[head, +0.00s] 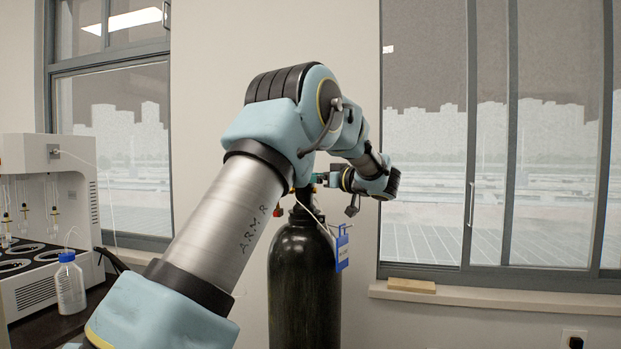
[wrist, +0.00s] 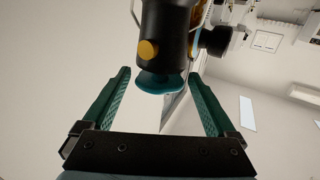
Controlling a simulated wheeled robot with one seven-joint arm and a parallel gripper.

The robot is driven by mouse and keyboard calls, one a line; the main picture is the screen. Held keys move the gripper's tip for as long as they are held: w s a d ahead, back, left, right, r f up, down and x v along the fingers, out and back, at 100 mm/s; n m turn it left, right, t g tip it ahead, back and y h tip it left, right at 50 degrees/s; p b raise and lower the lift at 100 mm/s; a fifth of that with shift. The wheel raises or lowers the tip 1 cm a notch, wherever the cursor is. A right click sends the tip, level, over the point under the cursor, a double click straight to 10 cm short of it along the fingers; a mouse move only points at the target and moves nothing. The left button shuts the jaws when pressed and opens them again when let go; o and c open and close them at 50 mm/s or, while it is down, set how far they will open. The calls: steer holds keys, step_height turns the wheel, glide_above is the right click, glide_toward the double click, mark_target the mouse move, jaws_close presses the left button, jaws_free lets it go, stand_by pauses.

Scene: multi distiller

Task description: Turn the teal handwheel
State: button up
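The teal handwheel (wrist: 162,83) shows in the wrist view at the end of a dark valve body (wrist: 165,30). My gripper (wrist: 160,75) is open, with one green finger on each side of the handwheel. The handwheel lies between the fingertips, with a visible gap to each finger. In the head view, the dark gas cylinder (head: 304,280) stands upright behind my arm. My arm partly covers its valve there. A small teal-green patch shows at the valve, but I cannot tell whether it is handwheel or finger.
A blue tag (head: 342,250) hangs from the cylinder's neck. A white distiller (head: 60,200) and a blue-capped bottle (head: 69,285) stand on the dark bench at left. A wooden block (head: 411,285) lies on the windowsill at right. The wall is close behind the cylinder.

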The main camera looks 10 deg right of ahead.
steer(key=c, duration=1)
steer(key=shift+s+a+f+m+t+h+b, duration=0.1)
steer(key=shift+s+a+m+t+h+b, duration=0.05)
steer(key=shift+m+t+h+b, duration=0.55)
steer(key=m+h+b, duration=0.1)
steer(key=h, duration=0.1)
steer(key=m+t+h+b, duration=0.1)
steer(key=m+h+b, duration=0.1)
steer(key=h, duration=0.1)
steer(key=shift+s+a+f+h+b, duration=0.1)
steer(key=shift+a+h+b, duration=0.2)
steer(key=shift+a, duration=0.1)
steer(key=m+h+b, duration=0.2)
steer(key=shift+a+t+h, duration=0.15)
steer(key=shift+t+h, duration=0.15)
steer(key=shift+h, duration=0.1)
steer(key=shift+m+h+b, duration=0.6)
steer(key=shift+h+b, duration=0.05)
steer(key=shift+h, duration=0.15)
steer(key=shift+r+h, duration=0.2)
steer(key=shift+h, duration=0.1)
